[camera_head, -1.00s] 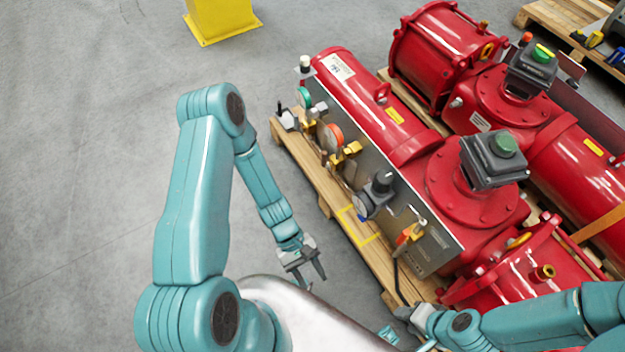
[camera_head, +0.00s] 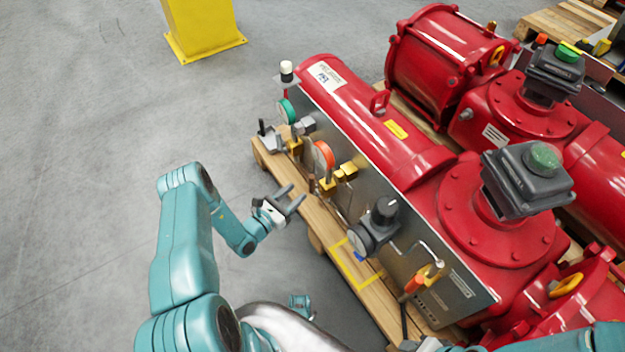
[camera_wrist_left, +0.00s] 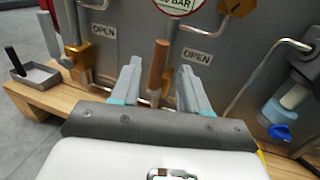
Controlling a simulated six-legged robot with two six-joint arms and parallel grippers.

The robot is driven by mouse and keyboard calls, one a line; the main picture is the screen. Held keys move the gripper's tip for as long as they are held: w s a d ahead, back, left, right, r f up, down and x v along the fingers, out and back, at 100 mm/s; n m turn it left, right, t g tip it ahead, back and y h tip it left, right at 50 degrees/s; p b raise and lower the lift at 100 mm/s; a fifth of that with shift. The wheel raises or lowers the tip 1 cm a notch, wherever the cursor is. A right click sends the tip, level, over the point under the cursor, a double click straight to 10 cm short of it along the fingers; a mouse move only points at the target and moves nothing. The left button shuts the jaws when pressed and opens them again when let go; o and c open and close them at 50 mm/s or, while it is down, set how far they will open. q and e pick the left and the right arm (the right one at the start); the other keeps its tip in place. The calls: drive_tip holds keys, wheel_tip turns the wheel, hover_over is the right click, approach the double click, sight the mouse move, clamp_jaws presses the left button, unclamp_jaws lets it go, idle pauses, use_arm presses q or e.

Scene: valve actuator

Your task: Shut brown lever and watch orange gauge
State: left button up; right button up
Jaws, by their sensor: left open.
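The brown lever (camera_wrist_left: 158,66) stands upright on a brass valve in the left wrist view, with an OPEN label on either side. It also shows small in the head view (camera_head: 311,184). The orange gauge (camera_head: 323,155) faces left on the grey panel; its dial cannot be read. Only the lower edge of a red-rimmed dial shows at the top of the left wrist view. My left gripper (camera_head: 295,196) is open and empty in front of the panel; in the wrist view its fingers (camera_wrist_left: 160,82) appear on either side of the lever, contact not visible. My right gripper (camera_head: 425,345) is mostly cut off at the bottom edge.
A green gauge (camera_head: 287,111) is beyond the orange one. A black regulator (camera_head: 377,225) and an orange-handled valve (camera_head: 418,281) are nearer on the panel. The panel is on a red actuator (camera_head: 375,120) on a wooden pallet (camera_head: 318,225).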

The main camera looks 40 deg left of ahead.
sight(310, 181)
use_arm(q)
drive_tip(key=w, duration=0.2)
drive_tip(key=w+b, duration=0.1)
drive_tip(key=w, duration=0.1)
drive_tip(key=w+d, duration=0.1)
drive_tip(key=w, duration=0.1)
drive_tip(key=shift+w+b, duration=0.35)
drive_tip(key=shift+w, duration=0.05)
drive_tip(key=shift+w+d, duration=0.1)
drive_tip(key=shift+w, duration=0.65)
clamp_jaws()
